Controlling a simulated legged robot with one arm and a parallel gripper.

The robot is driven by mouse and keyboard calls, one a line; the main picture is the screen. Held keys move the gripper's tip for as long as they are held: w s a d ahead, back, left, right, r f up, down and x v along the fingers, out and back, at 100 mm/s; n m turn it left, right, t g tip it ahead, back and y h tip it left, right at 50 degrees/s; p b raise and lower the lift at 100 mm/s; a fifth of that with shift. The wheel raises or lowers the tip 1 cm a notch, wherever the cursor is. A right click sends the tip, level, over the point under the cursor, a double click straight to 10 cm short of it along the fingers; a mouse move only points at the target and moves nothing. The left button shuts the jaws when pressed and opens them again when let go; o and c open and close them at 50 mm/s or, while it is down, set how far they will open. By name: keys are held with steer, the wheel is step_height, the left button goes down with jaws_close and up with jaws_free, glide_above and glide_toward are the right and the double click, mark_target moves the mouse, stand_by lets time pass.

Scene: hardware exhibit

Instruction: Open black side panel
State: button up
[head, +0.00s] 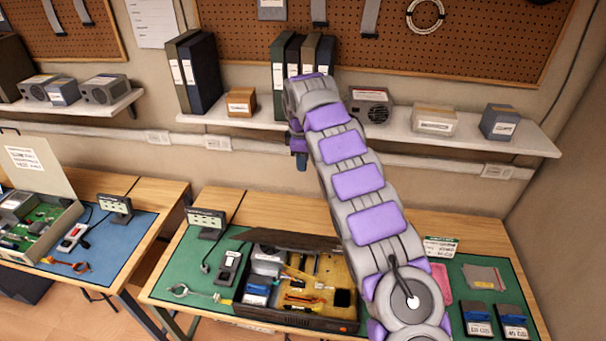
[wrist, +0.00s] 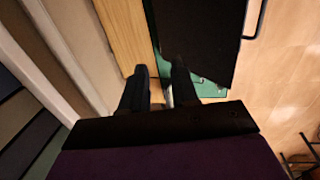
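A black computer case (head: 287,318) lies on the green mat at the middle of the workbench, its inside boards and parts exposed. A dark panel (head: 287,239) stands along its back edge, seen nearly edge-on; I cannot tell how far it is swung. My gripper (head: 300,157) is raised above and behind the case, apart from it. In the wrist view, my gripper (wrist: 160,84) shows two dark fingers with a gap between them, open and empty. A large black flat surface (wrist: 202,40), likely the panel, lies beyond the right finger.
A shelf (head: 450,135) with binders and boxes runs along the wall behind my gripper. The mat holds a small display (head: 206,218), a wrist strap (head: 190,291) and black drives (head: 477,318). A second bench with a blue mat (head: 110,260) stands left.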

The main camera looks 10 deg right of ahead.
step_height(320, 180, up, 7)
steer(key=shift+s+a+p, duration=0.2)
steer(key=shift+s+p, duration=0.1)
steer(key=shift+s, duration=0.1)
steer(key=shift+f, duration=0.1)
